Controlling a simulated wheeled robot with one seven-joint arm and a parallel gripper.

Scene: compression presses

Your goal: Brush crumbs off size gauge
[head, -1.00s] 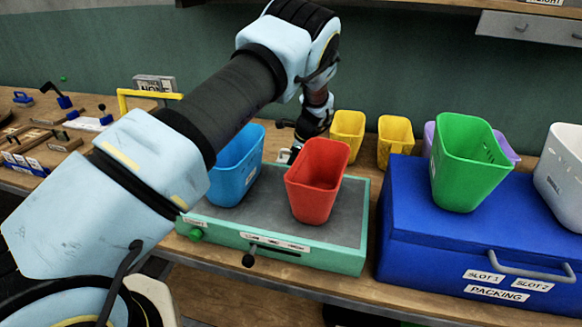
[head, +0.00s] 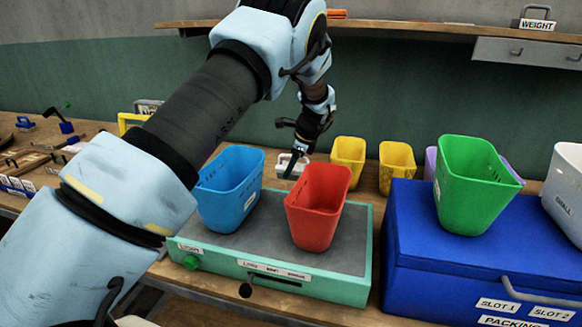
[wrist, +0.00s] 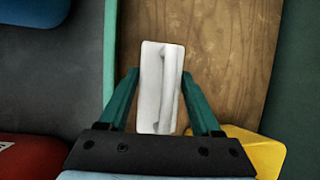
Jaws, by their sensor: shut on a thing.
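My gripper (head: 293,160) is behind the blue and red bins, at the bench's back part. In the wrist view, its green fingers (wrist: 160,76) are shut on a white block with a raised handle (wrist: 157,112). The white block also shows in the head view (head: 289,167); whether it has bristles is hidden. A green box with a grey top (head: 270,225), a front slot, a black knob and labels stands before the gripper; it may be the size gauge. No crumbs can be made out.
A blue bin (head: 230,190) and a red bin (head: 317,207) stand on the green box. Two yellow bins (head: 347,160) are right of my gripper. A blue case (head: 470,250) with a green bin (head: 470,185) is at the right. Bare wood (wrist: 205,50) lies under the gripper.

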